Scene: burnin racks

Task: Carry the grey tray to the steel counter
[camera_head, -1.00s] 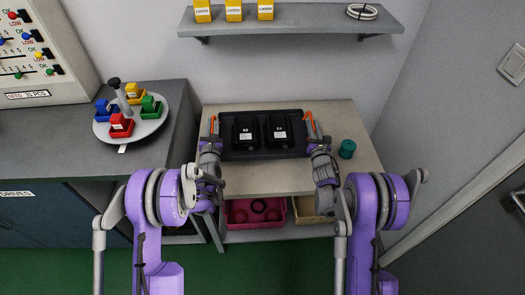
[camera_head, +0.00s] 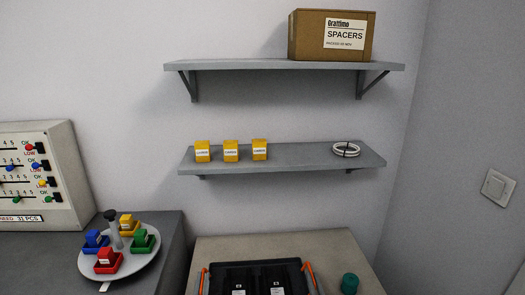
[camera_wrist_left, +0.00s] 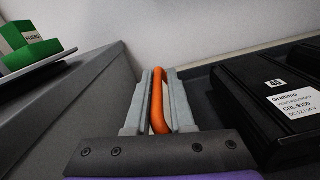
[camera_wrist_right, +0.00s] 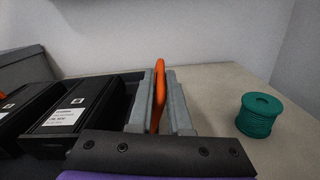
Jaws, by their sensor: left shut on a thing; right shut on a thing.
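The dark grey tray (camera_head: 256,262) is at the bottom edge of the head view, over the beige table, its near part cut off. It carries two black modules (camera_wrist_left: 285,85) with white labels and has an orange handle at each end. My left gripper (camera_wrist_left: 157,75) is shut on the left orange handle (camera_wrist_left: 158,105). My right gripper (camera_wrist_right: 160,80) is shut on the right orange handle (camera_wrist_right: 159,95). I cannot tell whether the tray touches the table. A grey counter (camera_head: 165,255) stands to the left; I cannot tell if it is steel.
A round turntable (camera_head: 135,265) with coloured blocks stands on the grey counter. A green spool (camera_wrist_right: 258,115) stands on the beige table (camera_head: 330,250), right of the tray. Above are a shelf (camera_head: 300,168) with yellow boxes and another with a carton (camera_head: 310,40).

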